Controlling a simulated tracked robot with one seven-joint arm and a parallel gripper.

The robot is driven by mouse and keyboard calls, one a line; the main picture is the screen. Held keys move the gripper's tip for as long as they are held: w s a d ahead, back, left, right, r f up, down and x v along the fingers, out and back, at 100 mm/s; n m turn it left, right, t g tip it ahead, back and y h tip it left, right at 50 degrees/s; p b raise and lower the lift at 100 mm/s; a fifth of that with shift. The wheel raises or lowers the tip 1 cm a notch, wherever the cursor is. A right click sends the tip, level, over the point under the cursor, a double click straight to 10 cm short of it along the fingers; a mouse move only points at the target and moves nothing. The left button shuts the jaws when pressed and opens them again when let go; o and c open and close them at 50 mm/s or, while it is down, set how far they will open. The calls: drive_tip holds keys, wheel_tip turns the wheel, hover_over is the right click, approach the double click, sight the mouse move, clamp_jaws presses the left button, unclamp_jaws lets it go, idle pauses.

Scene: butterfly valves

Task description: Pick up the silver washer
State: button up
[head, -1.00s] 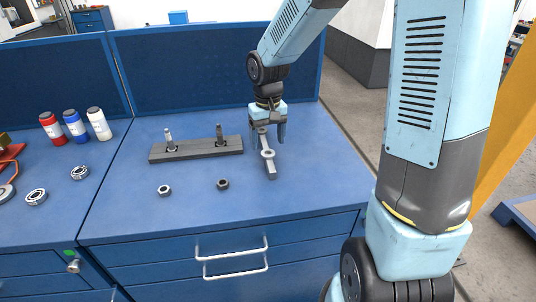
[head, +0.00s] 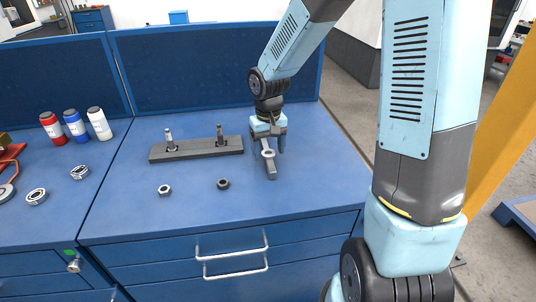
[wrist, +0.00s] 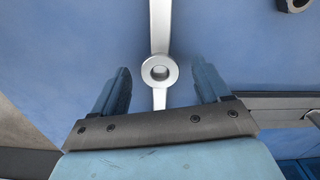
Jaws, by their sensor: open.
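The silver washer (head: 268,153) is a pale metal ring on a narrow grey metal bar near the right side of the blue bench top. In the wrist view the washer (wrist: 149,78) sits around a short round piece, with the bar running above and below it in the picture. My gripper (head: 268,146) points down just above the bar. In the wrist view my gripper (wrist: 160,72) is open and empty, with one finger on each side of the washer, apart from it. The exact height of the fingertips over the bench is unclear.
A dark grey block (head: 197,150) with two upright bolts stands left of my gripper. A silver nut (head: 165,190) and a dark nut (head: 223,184) lie in front of it. A blue panel (head: 215,75) closes the bench's back. The front of the bench is mostly clear.

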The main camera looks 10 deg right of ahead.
drive_tip(key=shift+f, duration=0.1)
idle(0.3)
clamp_jaws()
idle(0.5)
